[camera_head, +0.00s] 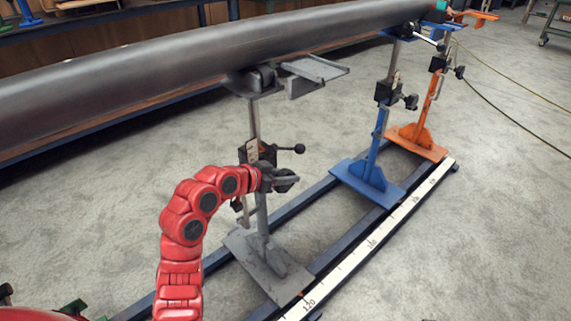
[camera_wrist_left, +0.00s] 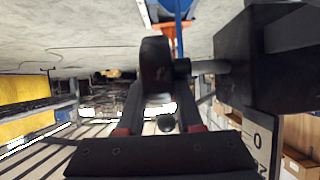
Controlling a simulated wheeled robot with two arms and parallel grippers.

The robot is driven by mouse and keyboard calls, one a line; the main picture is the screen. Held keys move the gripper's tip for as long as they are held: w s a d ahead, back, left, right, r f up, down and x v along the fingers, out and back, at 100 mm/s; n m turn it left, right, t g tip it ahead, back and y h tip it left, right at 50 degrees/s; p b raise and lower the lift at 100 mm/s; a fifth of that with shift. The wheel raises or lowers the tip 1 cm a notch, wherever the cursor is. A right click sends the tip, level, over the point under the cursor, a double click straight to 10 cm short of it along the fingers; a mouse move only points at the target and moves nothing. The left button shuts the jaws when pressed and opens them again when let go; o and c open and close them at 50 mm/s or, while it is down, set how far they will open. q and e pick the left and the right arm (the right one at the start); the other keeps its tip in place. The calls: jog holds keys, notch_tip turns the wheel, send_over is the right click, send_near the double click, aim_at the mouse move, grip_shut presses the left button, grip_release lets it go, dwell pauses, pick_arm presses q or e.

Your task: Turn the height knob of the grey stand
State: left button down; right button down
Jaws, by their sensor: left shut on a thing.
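The grey stand (camera_head: 262,225) stands upright on its flat grey foot, under the large pipe (camera_head: 150,65). Its black clamp block sits partway up the post, with a ball-ended lever (camera_head: 299,148) pointing right. My left gripper (camera_head: 287,181), on the red arm, is at this block, just below the lever. It is shut on the dark height knob, which the fingers mostly hide in the head view. In the left wrist view the black knob (camera_wrist_left: 156,64) is between the fingers, and a short shaft joins it to the black block (camera_wrist_left: 275,60) at right. My right gripper is not in view.
A blue stand (camera_head: 372,165) and an orange stand (camera_head: 425,135) stand farther right along the same dark rails. A white scale strip (camera_head: 372,240) runs along the front rail. A grey bracket (camera_head: 315,69) juts out above my gripper.

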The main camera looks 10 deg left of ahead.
pick_arm(q)
jog(key=shift+w+r+g+p, duration=0.1)
jog(key=shift+r+g+p, duration=0.05)
jog(key=shift+g+p, duration=0.5)
jog(key=shift+y, duration=0.3)
jog(key=shift+f, duration=0.2)
jog(key=c, duration=0.6)
grip_release()
jog(key=shift+o, duration=0.2)
jog(key=p+v, duration=0.6)
jog(key=v, duration=1.1)
jog(key=shift+r, duration=0.3)
